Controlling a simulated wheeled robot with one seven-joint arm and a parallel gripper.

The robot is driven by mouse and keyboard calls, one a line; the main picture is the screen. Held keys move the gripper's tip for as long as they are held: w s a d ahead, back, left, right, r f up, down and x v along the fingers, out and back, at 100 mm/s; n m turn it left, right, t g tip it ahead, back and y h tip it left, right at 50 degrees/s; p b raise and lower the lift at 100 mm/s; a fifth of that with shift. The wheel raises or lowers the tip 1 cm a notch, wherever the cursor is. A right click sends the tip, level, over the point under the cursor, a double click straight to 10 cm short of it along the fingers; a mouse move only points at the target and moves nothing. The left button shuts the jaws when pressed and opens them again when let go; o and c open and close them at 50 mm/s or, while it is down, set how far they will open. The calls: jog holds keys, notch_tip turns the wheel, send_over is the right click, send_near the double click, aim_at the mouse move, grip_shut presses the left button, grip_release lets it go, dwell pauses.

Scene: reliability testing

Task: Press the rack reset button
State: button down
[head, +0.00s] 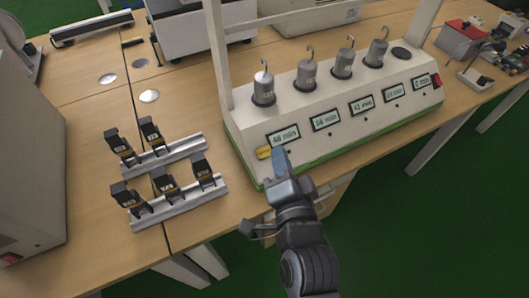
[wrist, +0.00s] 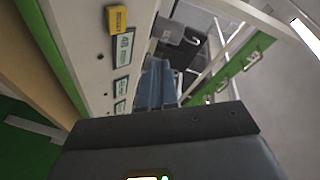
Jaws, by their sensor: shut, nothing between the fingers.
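The white rack (head: 340,135) stands on the table with a sloped front and a row of small displays. A raised yellow labelled block (head: 264,153) sits at the left end of the front, beside the "48 min" display (head: 284,136). The block also shows at the top of the wrist view (wrist: 118,19); its label is too small to read. A red switch (head: 437,80) is at the right end. I cannot tell which is the reset button. My gripper (head: 281,158), with blue fingers, is shut and empty in front of the leftmost display, right of the yellow block. Contact with the rack is unclear.
Several grey weights with hooks, one of them (head: 263,87), stand on the rack, and white posts rise from it. Metal rails (head: 180,205) with black modules lie to the left. A red-topped box (head: 462,38) stands at the far right. Bare wood lies between.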

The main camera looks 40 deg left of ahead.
jog(key=shift+w+a+f+b, duration=0.25)
jog(key=shift+a+f+b, duration=0.2)
jog(key=shift+a+f, duration=0.25)
jog(key=shift+w+a+f+b, duration=0.25)
jog(key=shift+a+f+b, duration=0.2)
jog(key=shift+f, duration=0.3)
jog(key=shift+w+a+f+b, duration=0.25)
jog(key=shift+a+f+b, duration=0.15)
jog(key=shift+a+f, duration=0.3)
jog(key=shift+f, duration=0.1)
dwell(0.4)
jog(key=shift+w+a+f, duration=0.1)
jog(key=shift+a+f, duration=0.15)
jog(key=shift+w+a+f+b, duration=0.1)
jog(key=shift+a+f+b, duration=0.1)
jog(key=shift+f+b, duration=0.1)
dwell(0.8)
jog(key=shift+r, duration=0.1)
jog(key=shift+s+d+r+p, duration=0.25)
jog(key=shift+d+r+p, duration=0.2)
jog(key=shift+d+r, duration=0.05)
dwell(0.4)
